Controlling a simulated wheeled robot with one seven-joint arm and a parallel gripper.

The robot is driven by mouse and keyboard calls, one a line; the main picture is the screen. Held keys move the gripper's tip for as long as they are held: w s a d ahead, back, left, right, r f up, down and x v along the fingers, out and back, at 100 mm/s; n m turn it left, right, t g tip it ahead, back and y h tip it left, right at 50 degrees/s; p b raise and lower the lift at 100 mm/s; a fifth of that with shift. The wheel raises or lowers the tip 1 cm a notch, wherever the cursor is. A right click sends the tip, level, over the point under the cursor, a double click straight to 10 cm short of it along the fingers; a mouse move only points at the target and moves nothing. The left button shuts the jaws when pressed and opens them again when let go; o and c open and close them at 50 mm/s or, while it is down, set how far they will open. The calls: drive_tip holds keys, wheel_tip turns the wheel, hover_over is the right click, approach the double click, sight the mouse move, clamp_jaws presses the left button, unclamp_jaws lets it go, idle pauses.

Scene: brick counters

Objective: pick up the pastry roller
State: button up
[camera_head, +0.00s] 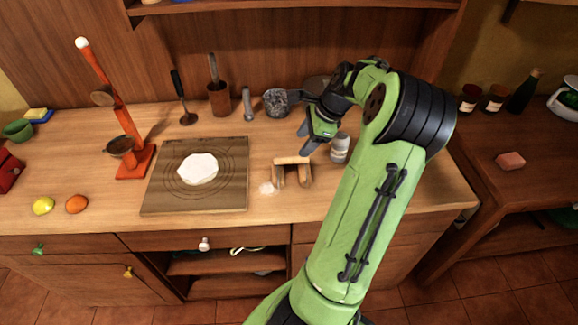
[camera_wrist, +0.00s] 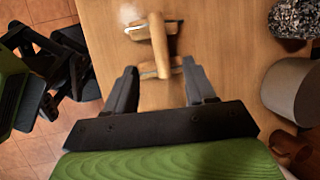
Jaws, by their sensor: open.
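The pastry roller (camera_head: 292,168) is a small light-wooden tool with a short bar and two ends. It lies on the wooden counter, right of the board with dough. In the wrist view the roller (camera_wrist: 158,42) lies beyond my fingertips, with its nearer end roughly between them in the picture. My gripper (camera_head: 306,138) is open and empty, behind and slightly right of the roller in the head view. Its two dark fingers (camera_wrist: 158,73) are spread apart in the wrist view. The exact height of my fingers above the counter is hard to tell.
The board (camera_head: 153,198) with white dough (camera_head: 198,169) is left of the roller. A grey-white shaker bottle (camera_head: 340,148) stands close right of my gripper. A stone mortar (camera_head: 276,102) and a utensil cup (camera_head: 219,100) stand behind.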

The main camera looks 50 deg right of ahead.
sight(292, 157)
drive_tip(key=b+x, duration=0.2)
drive_tip(key=x, duration=0.6)
drive_tip(key=shift+r, duration=0.1)
drive_tip(key=shift+r, duration=0.1)
clamp_jaws()
